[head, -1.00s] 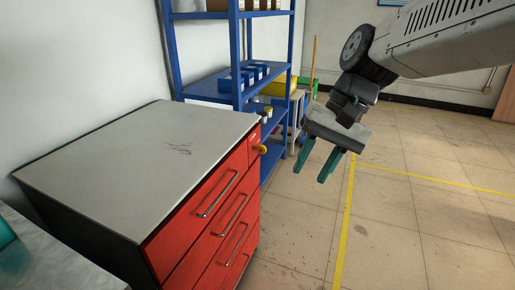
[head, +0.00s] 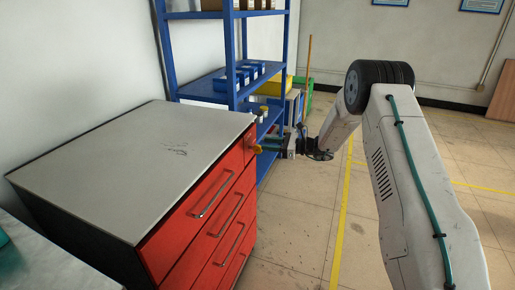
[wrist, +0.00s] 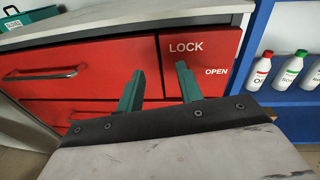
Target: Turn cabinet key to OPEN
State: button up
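The red cabinet (head: 192,213) stands at the left in the head view, with its yellow key (head: 257,148) on the upper right of the front. My gripper (head: 266,148) is level with the key, its teal fingertips close to it; I cannot tell whether they touch. In the wrist view my gripper (wrist: 160,74) is open, its two fingers apart in front of the red front. The lock panel (wrist: 205,58) shows the words LOCK and, lower right, OPEN. The key does not show clearly in the wrist view, so its angle cannot be told.
Blue shelving (head: 235,80) with bins stands just beyond the cabinet. Bottles (wrist: 292,68) stand on a blue shelf right of the panel in the wrist view. Drawer handles (head: 212,197) stick out below the key. The tiled floor on the right is open.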

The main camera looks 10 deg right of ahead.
aim_at(257, 153)
notch_tip(257, 153, down, 5)
jog(key=w+d+m+t, duration=0.2)
jog(key=d+m, duration=0.1)
jog(key=x, duration=0.8)
jog(key=shift+w, duration=0.1)
jog(key=shift+f, duration=0.1)
grip_shut()
